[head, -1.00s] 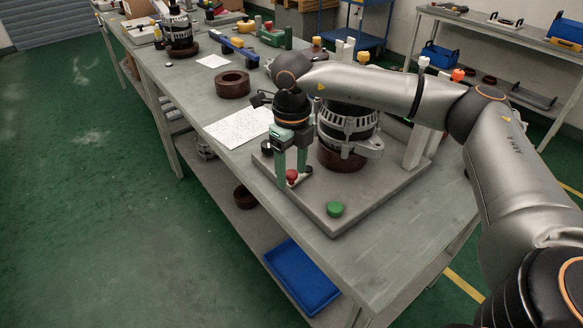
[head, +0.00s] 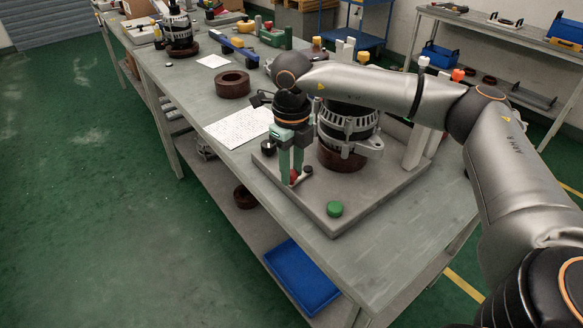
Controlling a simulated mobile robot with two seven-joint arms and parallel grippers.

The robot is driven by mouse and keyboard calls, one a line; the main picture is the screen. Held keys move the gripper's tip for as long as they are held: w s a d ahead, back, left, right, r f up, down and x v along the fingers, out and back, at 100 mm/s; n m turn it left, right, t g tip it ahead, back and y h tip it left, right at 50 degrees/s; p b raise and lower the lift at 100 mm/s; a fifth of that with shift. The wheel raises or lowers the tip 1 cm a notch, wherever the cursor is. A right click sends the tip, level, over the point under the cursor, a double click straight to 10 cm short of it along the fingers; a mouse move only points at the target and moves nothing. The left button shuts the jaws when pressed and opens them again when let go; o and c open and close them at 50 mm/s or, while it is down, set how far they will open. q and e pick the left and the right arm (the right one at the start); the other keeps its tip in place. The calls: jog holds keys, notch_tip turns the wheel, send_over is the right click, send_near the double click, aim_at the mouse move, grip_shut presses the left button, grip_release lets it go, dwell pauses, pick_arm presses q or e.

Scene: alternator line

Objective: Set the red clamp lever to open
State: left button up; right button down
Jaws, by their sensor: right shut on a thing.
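The red clamp lever shows as a red knob (head: 294,176) at the front left of the grey fixture plate (head: 372,202). My right gripper (head: 292,179) points down over it and is shut on the knob, with a finger on each side. The fingers partly cover the knob, and the rest of the lever is hidden. My left gripper is not in view.
An alternator (head: 348,125) stands in a brown ring on the plate, just right of my gripper. A green button (head: 334,209) is at the plate's front. A white sheet (head: 238,127) and a brown ring (head: 232,84) lie to the left on the bench.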

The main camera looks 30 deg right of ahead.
jog(key=shift+w+a+m, duration=0.1)
jog(key=shift+w+m, duration=0.5)
jog(key=shift+m, duration=0.5)
jog(key=w+m, duration=0.1)
jog(key=m, duration=0.1)
jog(key=shift+w+m+p, duration=0.1)
jog(key=shift+m+p, duration=0.2)
jog(key=w+m, duration=0.1)
jog(key=m+p, duration=0.1)
jog(key=m, duration=0.1)
jog(key=shift+w+d+r+m, duration=0.1)
jog(key=shift+w+d+m, duration=0.2)
jog(key=shift+w+d, duration=0.05)
jog(key=m, duration=0.1)
jog(key=w+d+m+p, duration=0.1)
jog(key=m, duration=0.1)
jog(key=shift+w+m, duration=0.15)
jog(key=shift+m, duration=0.15)
jog(key=shift+w+d+m+p, duration=0.3)
jog(key=shift+d+m+p, duration=0.15)
jog(key=shift+m, duration=0.55)
jog(key=shift+w+d+m+p, duration=0.25)
jog(key=shift+d+m+p, duration=0.2)
jog(key=shift+m, duration=0.55)
jog(key=c, duration=0.6)
grip_release()
